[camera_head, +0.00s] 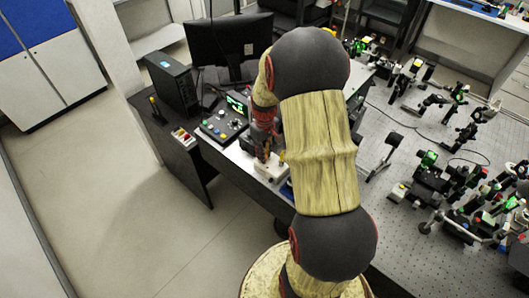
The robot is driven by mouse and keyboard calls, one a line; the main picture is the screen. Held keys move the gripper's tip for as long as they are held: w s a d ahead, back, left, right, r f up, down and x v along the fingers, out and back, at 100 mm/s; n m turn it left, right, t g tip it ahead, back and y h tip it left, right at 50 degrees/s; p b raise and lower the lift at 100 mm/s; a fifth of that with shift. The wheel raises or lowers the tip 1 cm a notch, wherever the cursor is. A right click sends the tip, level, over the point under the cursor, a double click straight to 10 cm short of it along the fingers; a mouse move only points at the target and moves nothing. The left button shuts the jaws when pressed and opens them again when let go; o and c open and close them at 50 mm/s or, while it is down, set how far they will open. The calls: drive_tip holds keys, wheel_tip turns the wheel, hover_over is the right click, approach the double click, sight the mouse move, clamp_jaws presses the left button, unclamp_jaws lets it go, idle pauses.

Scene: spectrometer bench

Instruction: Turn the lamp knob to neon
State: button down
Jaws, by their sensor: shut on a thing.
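My gripper (264,150) points down at a small pale box (273,173) near the left edge of the bench, partly behind my own arm. It is shut on what appears to be the lamp knob on that box. The knob itself is hidden by the fingers, and its pointer and any neon mark are too small to read.
A control panel (213,128) with coloured buttons lies left of my gripper, with a small red-and-white box (183,137) beyond it. A black computer tower (172,82) and a monitor (229,45) stand behind. Optical mounts crowd the perforated table (375,205) at right.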

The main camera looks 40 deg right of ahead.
drive_tip(key=m+p, duration=0.1)
drive_tip(key=m, duration=0.3)
drive_tip(key=shift+m, duration=0.4)
idle(0.4)
drive_tip(key=c, duration=1.7)
unclamp_jaws()
drive_tip(key=shift+c, duration=0.2)
wheel_tip(320, 180, up, 12)
